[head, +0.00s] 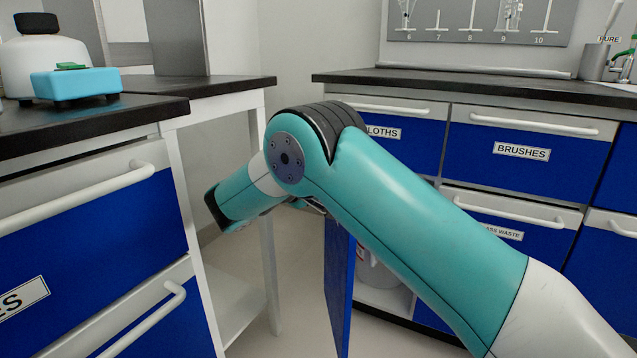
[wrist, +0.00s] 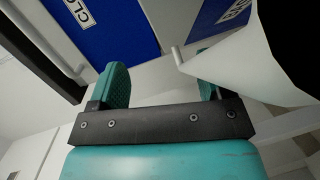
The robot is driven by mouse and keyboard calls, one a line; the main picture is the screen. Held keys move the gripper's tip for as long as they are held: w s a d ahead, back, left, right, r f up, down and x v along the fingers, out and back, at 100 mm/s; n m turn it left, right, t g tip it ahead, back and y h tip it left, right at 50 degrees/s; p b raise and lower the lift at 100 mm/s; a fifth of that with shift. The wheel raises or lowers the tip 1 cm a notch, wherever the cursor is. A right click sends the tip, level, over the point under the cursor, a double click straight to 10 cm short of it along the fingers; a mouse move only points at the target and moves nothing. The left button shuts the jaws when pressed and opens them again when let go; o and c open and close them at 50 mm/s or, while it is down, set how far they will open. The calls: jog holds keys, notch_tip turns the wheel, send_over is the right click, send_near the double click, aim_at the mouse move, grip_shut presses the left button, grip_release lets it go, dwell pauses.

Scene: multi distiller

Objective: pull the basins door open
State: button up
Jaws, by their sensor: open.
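A blue cabinet door (head: 340,285) stands swung out, nearly edge-on, below the drawer labelled CLOTHS (head: 385,132) in the head view. I cannot read a label on it. The cabinet behind it is open, with a pale rounded container (head: 382,272) inside, partly hidden by my arm. My gripper is mostly hidden behind my arm in the head view. In the wrist view my gripper (wrist: 163,80) is open, its teal fingers apart with nothing clearly between them. A white angled piece lies close to the right finger; I cannot tell whether they touch.
A drawer labelled BRUSHES (head: 520,152) is at the right. A white-legged black-topped table (head: 225,85) stands left of the door, and a blue drawer unit (head: 90,235) is at the near left. Bare floor shows between table and door.

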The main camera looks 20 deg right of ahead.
jog(key=o, duration=0.5)
notch_tip(320, 180, up, 5)
jog(key=shift+w+r+p, duration=0.1)
jog(key=shift+r+p, duration=0.05)
jog(key=shift+p, duration=0.35)
notch_tip(320, 180, up, 8)
jog(key=p, duration=0.4)
jog(key=shift+r, duration=0.25)
jog(key=shift+s+r, duration=0.15)
jog(key=shift+r, duration=0.5)
jog(key=shift+s+r, duration=0.15)
jog(key=shift+r, duration=0.45)
jog(key=c, duration=0.8)
jog(key=shift+w+r+p, duration=0.15)
jog(key=shift+r+p, duration=0.3)
jog(key=shift+r, duration=0.05)
